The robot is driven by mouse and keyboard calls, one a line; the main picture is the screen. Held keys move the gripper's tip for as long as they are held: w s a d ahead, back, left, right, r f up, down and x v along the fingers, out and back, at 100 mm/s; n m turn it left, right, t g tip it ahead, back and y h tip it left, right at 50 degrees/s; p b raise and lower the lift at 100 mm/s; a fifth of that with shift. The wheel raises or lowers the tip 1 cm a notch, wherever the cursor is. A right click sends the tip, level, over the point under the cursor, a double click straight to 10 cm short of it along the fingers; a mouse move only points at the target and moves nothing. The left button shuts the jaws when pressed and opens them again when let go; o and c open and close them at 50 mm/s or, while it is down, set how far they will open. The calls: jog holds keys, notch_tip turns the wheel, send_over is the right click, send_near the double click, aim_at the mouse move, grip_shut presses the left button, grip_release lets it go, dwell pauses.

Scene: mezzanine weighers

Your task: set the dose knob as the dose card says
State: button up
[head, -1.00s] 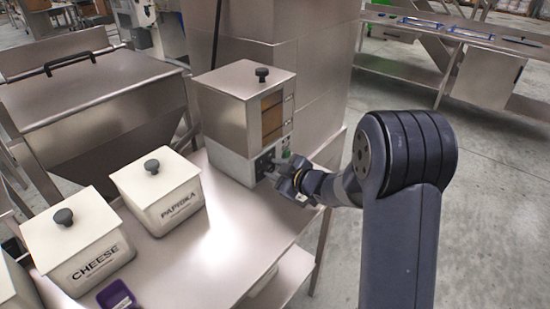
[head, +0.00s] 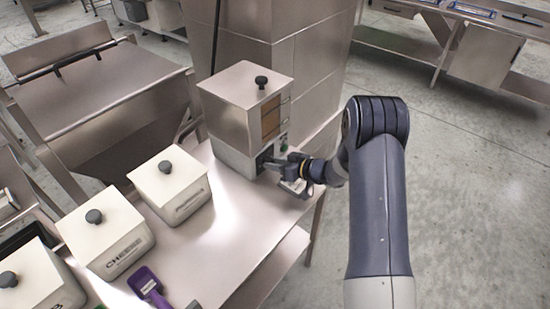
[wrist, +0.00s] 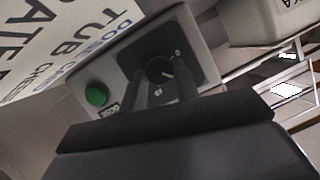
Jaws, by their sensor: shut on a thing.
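The dose knob (wrist: 160,70) is a small round dark knob with a pale pointer line, on a dark dial plate (wrist: 190,40) with small pale marks. My gripper (wrist: 162,88) has its two dark fingers on either side of the knob and is shut on it. In the head view my gripper (head: 270,164) is at the front of the steel-topped dosing machine (head: 240,88). A white card (wrist: 60,40) with large black and blue print fills the wrist view's upper left; "TUB" and "DOSE" seem readable, but no dose value is clear.
A green button (wrist: 96,95) sits beside the dial. White lidded bins, one marked CHEESE (head: 122,250), stand left on the steel table (head: 225,240), with a purple scoop (head: 147,283) in front. The table between bins and machine is clear.

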jog(key=shift+m+p, duration=0.35)
jog(key=shift+m, duration=0.05)
jog(key=shift+g+y, duration=0.3)
jog(key=o, duration=1)
jog(key=shift+c, duration=0.2)
jog(key=b+v, duration=0.1)
jog(key=v, duration=0.9)
jog(key=shift+s+d+r, duration=0.1)
jog(key=shift+s+d, duration=0.1)
jog(key=shift+d, duration=0.15)
jog(key=shift+a, duration=0.1)
